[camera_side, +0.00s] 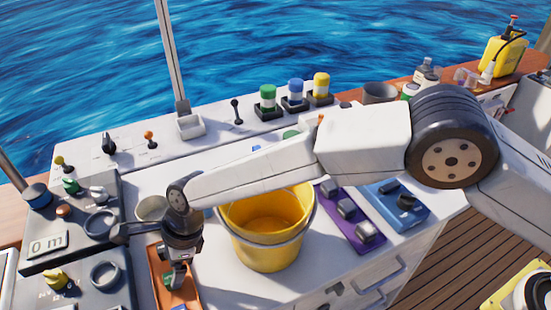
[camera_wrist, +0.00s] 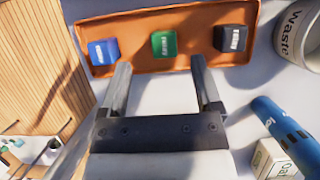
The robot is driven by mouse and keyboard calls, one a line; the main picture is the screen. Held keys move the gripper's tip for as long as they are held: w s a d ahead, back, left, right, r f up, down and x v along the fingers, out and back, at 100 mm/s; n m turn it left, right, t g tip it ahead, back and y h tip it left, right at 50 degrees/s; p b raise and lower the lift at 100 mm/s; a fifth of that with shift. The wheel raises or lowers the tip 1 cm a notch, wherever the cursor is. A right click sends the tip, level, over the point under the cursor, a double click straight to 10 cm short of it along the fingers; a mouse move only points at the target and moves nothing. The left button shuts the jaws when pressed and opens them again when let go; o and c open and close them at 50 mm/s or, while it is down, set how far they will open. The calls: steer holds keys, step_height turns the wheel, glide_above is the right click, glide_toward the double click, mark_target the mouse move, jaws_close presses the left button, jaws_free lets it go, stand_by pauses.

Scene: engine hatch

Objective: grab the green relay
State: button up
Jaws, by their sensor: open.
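The green relay (camera_wrist: 164,43) lies in an orange tray (camera_wrist: 185,64), between a blue relay (camera_wrist: 104,51) on its left and a black relay (camera_wrist: 231,38) on its right. My gripper (camera_wrist: 161,62) is open and empty in the wrist view. Its two fingers point toward the tray, one on each side of the green relay's line, with the relay beyond the tips. In the side view my gripper (camera_side: 178,268) hangs over the orange tray (camera_side: 160,284) and hides part of it. A bit of green shows there beside the fingers. I cannot tell the exact height of the tips.
A yellow bucket (camera_side: 265,245) stands close to the right of my gripper in the side view. A waste bin (camera_wrist: 292,48) is right of the tray in the wrist view, with a blue cylinder (camera_wrist: 285,132) nearer. A dark control panel (camera_side: 68,262) is to the left.

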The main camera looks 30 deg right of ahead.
mark_target(170, 277)
steer(key=shift+x, duration=2.55)
steer(key=shift+w, duration=0.2)
jaws_close()
